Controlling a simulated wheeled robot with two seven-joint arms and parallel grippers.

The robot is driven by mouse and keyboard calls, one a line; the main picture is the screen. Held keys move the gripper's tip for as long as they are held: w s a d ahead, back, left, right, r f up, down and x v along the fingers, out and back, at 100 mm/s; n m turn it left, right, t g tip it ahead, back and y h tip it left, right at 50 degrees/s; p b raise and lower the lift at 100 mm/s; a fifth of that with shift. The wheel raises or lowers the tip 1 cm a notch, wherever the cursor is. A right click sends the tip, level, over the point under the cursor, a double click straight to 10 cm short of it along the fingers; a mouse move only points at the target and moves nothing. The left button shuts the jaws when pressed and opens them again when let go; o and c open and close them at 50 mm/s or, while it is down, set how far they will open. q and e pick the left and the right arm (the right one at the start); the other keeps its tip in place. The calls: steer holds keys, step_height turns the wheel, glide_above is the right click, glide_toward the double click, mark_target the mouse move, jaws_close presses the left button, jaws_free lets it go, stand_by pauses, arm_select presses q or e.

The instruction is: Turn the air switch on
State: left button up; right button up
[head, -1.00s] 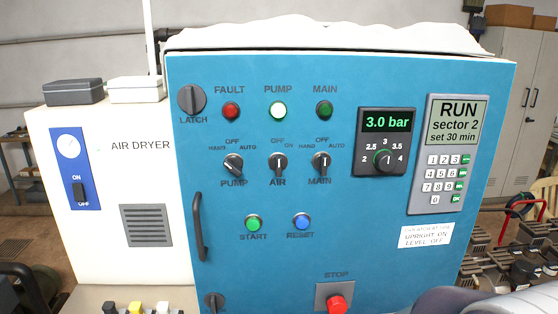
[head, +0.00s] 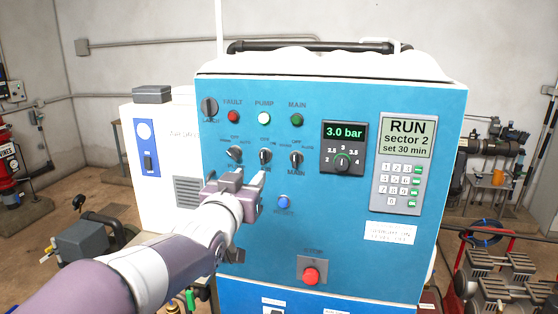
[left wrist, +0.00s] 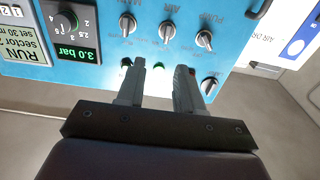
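The air switch (head: 265,156) is a dark rotary knob with a pale handle, in the middle of the switch row on the blue panel. Its handle stands about upright, toward the OFF mark; ON is marked to the upper right. It also shows upside down in the left wrist view (left wrist: 167,33). My left gripper (head: 240,178) is in front of the panel, just below the switch row, covering the start button. In the left wrist view its two fingers (left wrist: 158,88) are apart with nothing between them, clear of the air switch. My right gripper is out of view.
The pump switch (head: 234,154) and main switch (head: 296,158) flank the air switch closely. Lamps sit above; the pump lamp (head: 264,118) is lit. A blue reset button (head: 284,202) and red stop button (head: 310,275) are below. The white air dryer (head: 170,125) stands left.

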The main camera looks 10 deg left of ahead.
arm_select(q)
steer(key=p, duration=0.3)
glide_toward(262, 157)
steer(key=w+a, duration=0.2)
steer(key=w+d+p, duration=0.1)
steer(key=w, duration=0.1)
steer(key=w+d+p, duration=0.1)
steer(key=w, duration=0.1)
steer(key=w+p, duration=0.1)
steer(key=w, duration=0.1)
steer(key=shift+w+d+r+p, duration=0.2)
steer(key=shift+w+d+p, duration=0.15)
steer(key=shift+d+p, duration=0.05)
steer(key=shift+a+f, duration=0.1)
steer(key=shift+a, duration=0.45)
steer(key=shift+d, duration=0.1)
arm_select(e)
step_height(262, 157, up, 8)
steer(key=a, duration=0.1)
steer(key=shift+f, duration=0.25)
arm_select(q)
steer(key=shift+d, duration=0.2)
jaws_close()
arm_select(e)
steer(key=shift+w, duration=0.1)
